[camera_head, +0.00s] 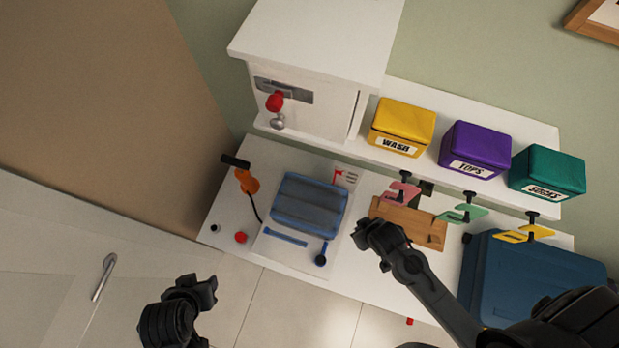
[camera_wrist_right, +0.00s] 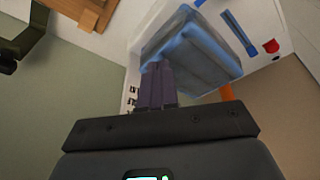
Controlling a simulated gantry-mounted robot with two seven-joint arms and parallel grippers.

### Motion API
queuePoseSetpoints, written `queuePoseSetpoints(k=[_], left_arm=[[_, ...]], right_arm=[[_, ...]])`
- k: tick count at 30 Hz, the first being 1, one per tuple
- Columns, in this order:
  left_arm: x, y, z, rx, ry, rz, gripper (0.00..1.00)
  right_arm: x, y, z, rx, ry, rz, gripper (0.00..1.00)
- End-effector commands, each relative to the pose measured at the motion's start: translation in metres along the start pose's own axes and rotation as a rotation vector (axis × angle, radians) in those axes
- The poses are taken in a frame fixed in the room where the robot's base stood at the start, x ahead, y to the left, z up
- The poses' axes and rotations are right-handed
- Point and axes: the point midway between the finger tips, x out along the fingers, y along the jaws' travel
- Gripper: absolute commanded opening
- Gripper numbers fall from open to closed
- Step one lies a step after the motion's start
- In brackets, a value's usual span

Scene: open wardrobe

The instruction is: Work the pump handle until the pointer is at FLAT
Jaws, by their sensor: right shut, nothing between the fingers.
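An orange pump (camera_head: 246,182) with a black T-handle (camera_head: 235,161) stands at the left of the white lower shelf; a thin dark hose runs from it. Part of the orange pump also shows in the right wrist view (camera_wrist_right: 227,92). A blue bag (camera_head: 308,206) lies right of it. A small card with red marks (camera_head: 346,176) stands behind the bag; its pointer and lettering are too small to read. My right gripper (camera_head: 368,236) is shut and empty, right of the bag; its fingers (camera_wrist_right: 158,85) overlap the bag in the wrist view. My left gripper (camera_head: 207,291) is in front of the shelf, away from the pump; its jaw opening is unclear.
A wooden block (camera_head: 415,226), clamp-like hangers (camera_head: 463,214) and a blue suitcase (camera_head: 530,275) are at right. Labelled boxes (camera_head: 403,126) sit on the upper shelf.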

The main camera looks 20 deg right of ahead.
Motion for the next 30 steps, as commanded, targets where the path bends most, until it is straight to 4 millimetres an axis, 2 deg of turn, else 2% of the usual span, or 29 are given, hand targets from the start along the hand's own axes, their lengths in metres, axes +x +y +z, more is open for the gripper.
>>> queuePoseSetpoints(k=[30], left_arm=[[0.007,-0.001,0.003,0.006,-0.001,-0.004,0.43]], right_arm=[[0.018,-0.001,0.005,0.000,0.000,0.000,0.00]])
